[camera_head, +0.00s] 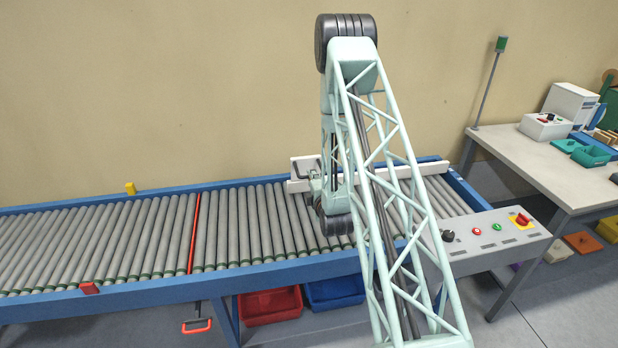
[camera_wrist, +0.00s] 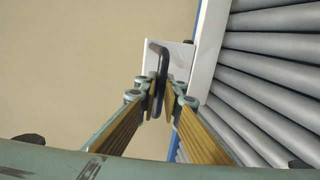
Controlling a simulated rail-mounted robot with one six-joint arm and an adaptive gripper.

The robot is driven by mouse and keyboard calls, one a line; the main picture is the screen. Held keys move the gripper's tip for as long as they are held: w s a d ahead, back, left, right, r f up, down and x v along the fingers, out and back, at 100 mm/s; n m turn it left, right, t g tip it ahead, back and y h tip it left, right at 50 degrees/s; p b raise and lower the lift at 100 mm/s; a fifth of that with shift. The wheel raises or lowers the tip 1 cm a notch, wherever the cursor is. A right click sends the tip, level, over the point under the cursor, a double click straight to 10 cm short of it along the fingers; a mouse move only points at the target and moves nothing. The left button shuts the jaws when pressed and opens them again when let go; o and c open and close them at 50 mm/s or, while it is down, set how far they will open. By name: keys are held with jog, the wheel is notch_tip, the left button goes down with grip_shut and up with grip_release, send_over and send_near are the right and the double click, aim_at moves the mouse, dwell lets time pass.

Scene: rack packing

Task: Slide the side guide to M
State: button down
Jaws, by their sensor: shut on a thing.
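The side guide (camera_head: 405,170) is a long white bar along the far side of the roller conveyor. It has an upright white plate at its left end, and my arm hides part of it. In the wrist view the side guide (camera_wrist: 208,45) runs beside the rollers, with a dark upright handle (camera_wrist: 160,60) at its plate. My gripper (camera_wrist: 161,95) is shut on this handle, with one finger on each side. In the head view my gripper (camera_head: 316,182) is small and partly behind my arm. No M mark is readable in either view.
The roller conveyor (camera_head: 140,235) has blue rails and a red line across its rollers. A control panel (camera_head: 490,238) with a knob and buttons stands at its front right. A worktable (camera_head: 530,160) is at right. Red (camera_head: 270,306) and blue (camera_head: 335,291) bins sit below.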

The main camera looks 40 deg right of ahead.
jog(key=c, duration=2.8)
grip_release()
jog(key=shift+s, duration=0.1)
jog(key=shift+v, duration=5.9)
jog(key=shift+a, duration=0.1)
jog(key=shift+r, duration=0.1)
